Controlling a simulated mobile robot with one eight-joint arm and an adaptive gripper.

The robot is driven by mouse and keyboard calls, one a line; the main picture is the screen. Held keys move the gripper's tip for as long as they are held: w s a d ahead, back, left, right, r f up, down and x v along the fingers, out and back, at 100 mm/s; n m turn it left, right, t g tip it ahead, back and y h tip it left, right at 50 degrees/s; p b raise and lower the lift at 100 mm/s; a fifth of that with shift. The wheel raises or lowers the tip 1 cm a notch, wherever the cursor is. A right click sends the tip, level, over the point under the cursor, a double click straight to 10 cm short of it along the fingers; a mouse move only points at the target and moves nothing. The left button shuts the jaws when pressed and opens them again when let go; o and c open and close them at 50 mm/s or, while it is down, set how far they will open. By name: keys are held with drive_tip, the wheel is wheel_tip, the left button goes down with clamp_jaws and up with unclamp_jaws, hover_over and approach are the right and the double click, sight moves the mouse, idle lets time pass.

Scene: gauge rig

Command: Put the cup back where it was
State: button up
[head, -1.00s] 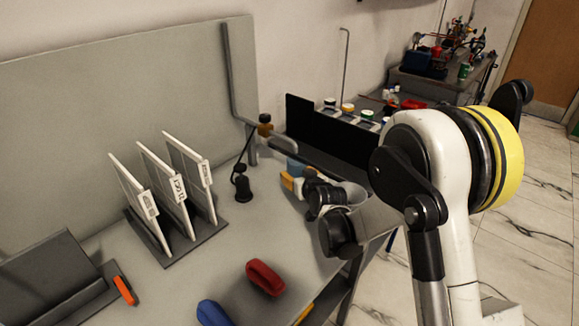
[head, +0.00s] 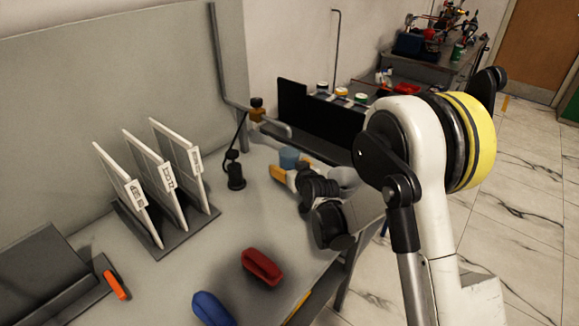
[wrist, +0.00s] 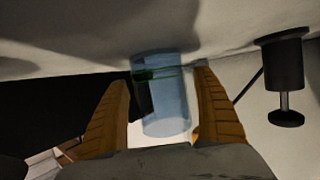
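The cup (head: 289,157) is pale blue and see-through. In the head view it stands upright near the right end of the grey bench. In the wrist view, which is upside down, the cup (wrist: 166,100) lies between my two brown fingers, with its base end at or very near the bench. My gripper (wrist: 163,78) has its fingers spread on both sides of the cup, with narrow gaps showing beside it. In the head view my gripper (head: 279,173) reaches in from the right at bench height. My wrist hides part of the fingers and the cup's lower part.
A black stand (head: 236,176) is left of the cup, and a grey bent pipe (head: 262,122) passes behind it. A rack with white panels (head: 160,185) stands further left. Red (head: 262,267) and blue (head: 211,308) objects lie in front. Bench between is clear.

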drive_tip(key=shift+r, duration=0.1)
drive_tip(key=p+v, duration=0.4)
drive_tip(key=v, duration=0.8)
drive_tip(key=s+d+r+m+g+h, duration=0.2)
drive_tip(key=s+d+r, duration=0.7)
drive_tip(key=r, duration=0.1)
drive_tip(key=s+d+r+m+g+h, duration=0.1)
drive_tip(key=s+d, duration=0.3)
drive_tip(key=s, duration=0.5)
drive_tip(key=s+d+r+m+g+h, duration=0.1)
drive_tip(key=s+d, duration=0.3)
drive_tip(key=s, duration=0.6)
drive_tip(key=shift+s+d+g+h, duration=0.3)
drive_tip(key=shift+g+h, duration=0.1)
drive_tip(key=shift+g, duration=0.4)
